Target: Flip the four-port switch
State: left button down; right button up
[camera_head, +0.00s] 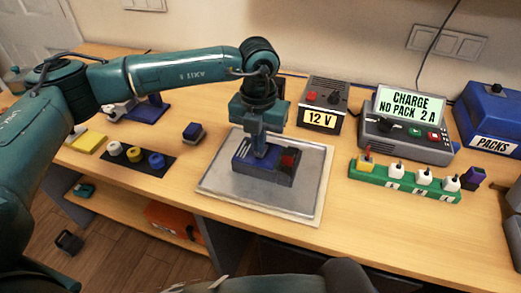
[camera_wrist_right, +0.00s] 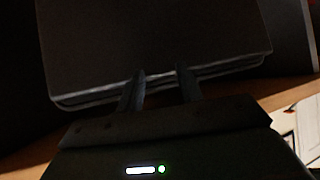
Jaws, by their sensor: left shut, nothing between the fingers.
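A dark box with a blue top and a red part at its right end (camera_head: 289,160) lies on a grey mat (camera_head: 218,178) in the middle of the table. My left gripper (camera_head: 261,152) points down over this box, shut and empty, its tips at or just above the blue top; contact is unclear. The green strip (camera_head: 395,181) at right carries several white plugs, a yellow-red piece and a purple end piece. I cannot tell which is the four-port switch. My right gripper (camera_wrist_right: 160,72) shows only in the dark right wrist view, fingers apart, before a dark slab.
The charger (camera_head: 407,136) and 12 V supply (camera_head: 323,104) stand behind the mat. A blue PACKS box (camera_head: 489,115) is at far right.

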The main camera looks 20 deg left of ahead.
pick_arm(q)
jog(key=shift+f+b, duration=0.4)
jog(key=shift+f, duration=0.15)
jog(key=shift+r, duration=0.15)
jog(key=shift+r+p, duration=1.8)
jog(key=shift+r, duration=1.6)
